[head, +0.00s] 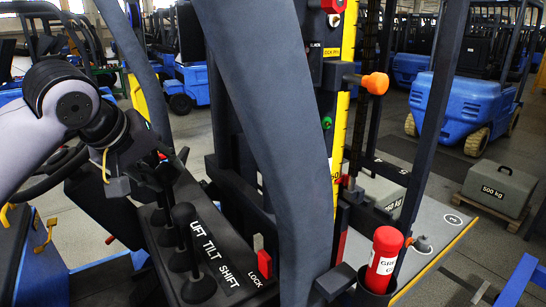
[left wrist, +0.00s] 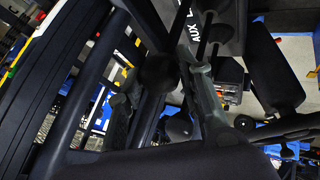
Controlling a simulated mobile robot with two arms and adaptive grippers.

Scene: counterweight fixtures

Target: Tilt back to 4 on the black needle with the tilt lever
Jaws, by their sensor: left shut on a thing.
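A black lever panel (head: 224,266) carries the words LIFT, TILT and SHIFT in the head view. Several black levers stand in a row on it, with a round-topped lever (head: 184,212) nearest. My left gripper (head: 160,163) is at the far end of the row, shut on a lever whose top it mostly hides. I cannot tell from its label which lever this is. My right gripper is out of view.
A broad grey post (head: 277,120) crosses the middle of the head view. Behind it are a mast with a yellow scale (head: 340,130) and an orange knob (head: 375,83). A red canister (head: 383,258) stands at the front right. A 500 kg weight (head: 498,190) sits on a pallet.

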